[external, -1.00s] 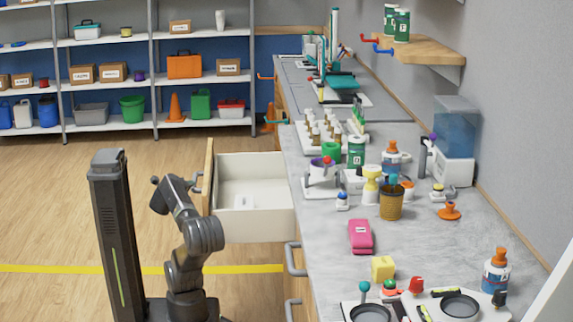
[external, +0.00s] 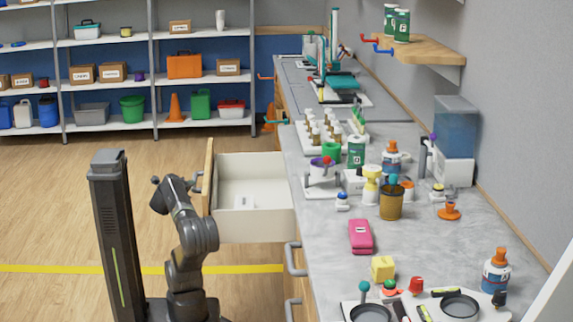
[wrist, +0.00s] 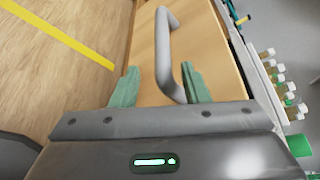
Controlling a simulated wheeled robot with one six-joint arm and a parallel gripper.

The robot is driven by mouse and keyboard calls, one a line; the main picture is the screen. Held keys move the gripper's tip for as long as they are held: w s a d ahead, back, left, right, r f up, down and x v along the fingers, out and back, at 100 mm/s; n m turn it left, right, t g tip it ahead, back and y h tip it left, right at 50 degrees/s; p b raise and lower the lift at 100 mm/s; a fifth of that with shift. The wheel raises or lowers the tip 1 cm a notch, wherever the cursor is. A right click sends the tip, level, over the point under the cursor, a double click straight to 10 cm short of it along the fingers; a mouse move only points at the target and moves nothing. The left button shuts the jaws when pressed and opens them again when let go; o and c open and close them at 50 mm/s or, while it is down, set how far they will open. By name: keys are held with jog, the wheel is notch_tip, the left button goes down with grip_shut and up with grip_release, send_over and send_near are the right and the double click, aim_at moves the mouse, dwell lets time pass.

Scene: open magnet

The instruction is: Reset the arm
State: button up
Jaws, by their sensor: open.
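My gripper (wrist: 160,88) is open in the wrist view, with its two green fingers on either side of the lower part of a grey drawer handle (wrist: 167,45). I cannot tell whether the fingers touch it. The handle is on the wooden front of an open drawer (external: 252,228), which is pulled out from the counter and holds a small white item (external: 243,202). In the external view my arm (external: 190,235) is bent beside the drawer front, and the fingers are hard to make out there.
The grey counter (external: 320,235) at the right carries bottles, a pink case (external: 360,236), a yellow block (external: 383,268) and dark pans. More handles (external: 293,260) stick out below the drawer. Shelves (external: 110,125) stand at the back.

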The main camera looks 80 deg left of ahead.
jog(key=shift+w+a, duration=0.15)
jog(key=shift+a, duration=0.05)
jog(key=x, duration=0.6)
jog(key=shift+w, duration=0.1)
jog(key=shift+w+r+p, duration=0.25)
jog(key=shift+p, duration=0.15)
jog(key=shift+w, duration=0.25)
jog(key=shift+f, duration=0.15)
